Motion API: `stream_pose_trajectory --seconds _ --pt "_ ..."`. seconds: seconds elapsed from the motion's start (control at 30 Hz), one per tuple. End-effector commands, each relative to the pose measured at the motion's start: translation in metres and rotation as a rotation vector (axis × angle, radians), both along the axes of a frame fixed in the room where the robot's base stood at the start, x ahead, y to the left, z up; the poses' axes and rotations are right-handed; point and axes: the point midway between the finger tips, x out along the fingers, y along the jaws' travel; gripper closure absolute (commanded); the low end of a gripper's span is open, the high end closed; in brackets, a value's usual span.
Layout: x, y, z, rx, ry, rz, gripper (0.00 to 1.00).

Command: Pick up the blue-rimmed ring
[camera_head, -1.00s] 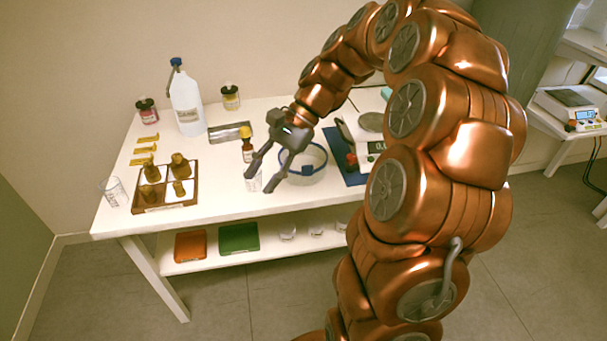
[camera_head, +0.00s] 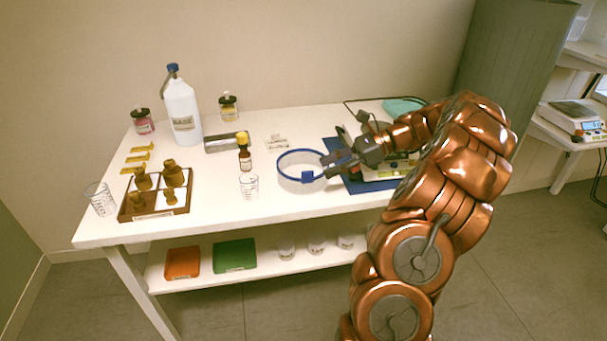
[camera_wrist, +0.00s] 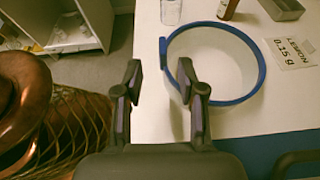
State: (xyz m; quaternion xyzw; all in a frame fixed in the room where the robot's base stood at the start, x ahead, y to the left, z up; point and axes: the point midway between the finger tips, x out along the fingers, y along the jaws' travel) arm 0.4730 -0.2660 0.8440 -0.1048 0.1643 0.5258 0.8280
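The blue-rimmed ring (camera_head: 302,184) stands on the white table, a pale round band with a blue rim and a small blue tab at its front right. In the wrist view the ring (camera_wrist: 263,72) shows its blue rim and tab just ahead of the fingers. My gripper (camera_head: 327,165) is at the ring's right side in the head view. In the wrist view my gripper (camera_wrist: 160,82) is open and empty. The rim's near-left part lies between the fingertips, and the right finger overlaps it. I cannot tell whether they touch.
A brown bottle (camera_head: 245,160) and a glass beaker (camera_head: 249,187) stand left of the ring. A blue mat (camera_head: 367,184) with a scale lies to the right. A label card (camera_wrist: 290,53) lies beyond the ring. A weight tray (camera_head: 156,213) sits at the left.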

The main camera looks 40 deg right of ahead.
Motion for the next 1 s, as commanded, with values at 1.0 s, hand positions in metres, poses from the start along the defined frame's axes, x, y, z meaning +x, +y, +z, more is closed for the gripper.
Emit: stream_pose_trajectory --seconds 1.0 --pt "0.029 0.054 -0.020 0.000 0.001 0.003 0.74"
